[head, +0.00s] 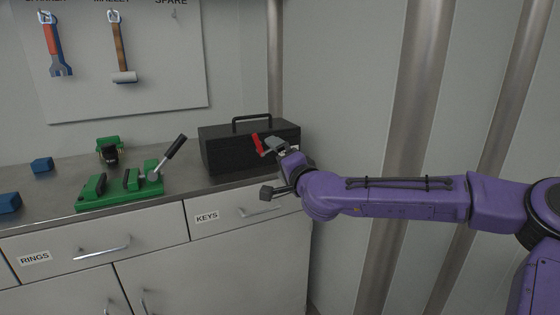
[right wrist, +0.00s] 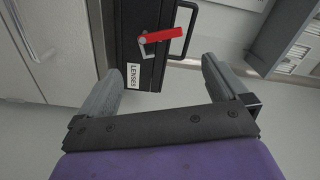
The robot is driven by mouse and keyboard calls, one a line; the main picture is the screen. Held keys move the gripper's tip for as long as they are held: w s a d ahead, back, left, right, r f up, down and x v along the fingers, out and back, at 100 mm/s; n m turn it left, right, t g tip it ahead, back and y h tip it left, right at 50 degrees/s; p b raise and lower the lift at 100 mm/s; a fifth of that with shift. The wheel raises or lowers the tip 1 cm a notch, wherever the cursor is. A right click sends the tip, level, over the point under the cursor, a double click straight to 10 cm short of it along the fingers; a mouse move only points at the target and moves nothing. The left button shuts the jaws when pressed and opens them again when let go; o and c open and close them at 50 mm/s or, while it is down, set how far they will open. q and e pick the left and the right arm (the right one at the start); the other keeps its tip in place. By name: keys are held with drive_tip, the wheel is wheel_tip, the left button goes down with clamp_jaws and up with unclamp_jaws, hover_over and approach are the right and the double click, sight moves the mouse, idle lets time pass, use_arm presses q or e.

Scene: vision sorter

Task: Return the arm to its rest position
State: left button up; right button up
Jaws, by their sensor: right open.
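My right arm is purple and reaches in from the right in the head view. Its right gripper (head: 270,169) is open in front of the right end of the black case (head: 222,153). In the right wrist view the two grey fingers of the right gripper (right wrist: 163,68) stand wide apart with nothing held between them. Beyond them is the black case (right wrist: 128,45) with a red latch lever (right wrist: 168,37), a handle and a LENSES label. In the head view the gripper partly hides the case front. My left gripper is not in view.
A grey counter (head: 50,203) carries a green fixture (head: 118,189) with a black-handled lever, a small green and black item (head: 109,150) and blue blocks (head: 42,165). Drawers labelled RINGS and KEYS (head: 230,213) lie below. A tool board (head: 165,95) hangs behind.

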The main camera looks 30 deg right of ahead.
idle(0.4)
drive_tip(key=s+a+f+n+g+p, duration=0.15)
drive_tip(key=s+f, duration=0.25)
drive_tip(key=f, duration=0.5)
drive_tip(key=s+a+f+g+h+p, duration=0.1)
drive_tip(key=s+a+f+g+p, duration=0.2)
drive_tip(key=f, duration=0.7)
drive_tip(key=s+f+n+g, duration=0.1)
drive_tip(key=s+f+g, duration=0.3)
drive_tip(key=f, duration=0.5)
drive_tip(key=s+f+n+g+p, duration=0.1)
drive_tip(key=s+f, duration=0.3)
drive_tip(key=s, duration=0.5)
drive_tip(key=s+d+f+n+g+p, duration=0.1)
drive_tip(key=s+f, duration=0.4)
drive_tip(key=s, duration=0.5)
drive_tip(key=s+f+n+g+h+p, duration=0.1)
drive_tip(key=s+f+n+g+p, duration=0.2)
drive_tip(key=s, duration=0.7)
wheel_tip(320, 180, down, 2)
drive_tip(key=shift+d+f+n+g, duration=0.25)
drive_tip(key=shift+n+g, duration=0.1)
drive_tip(key=shift+g, duration=0.3)
drive_tip(key=shift+r, duration=0.1)
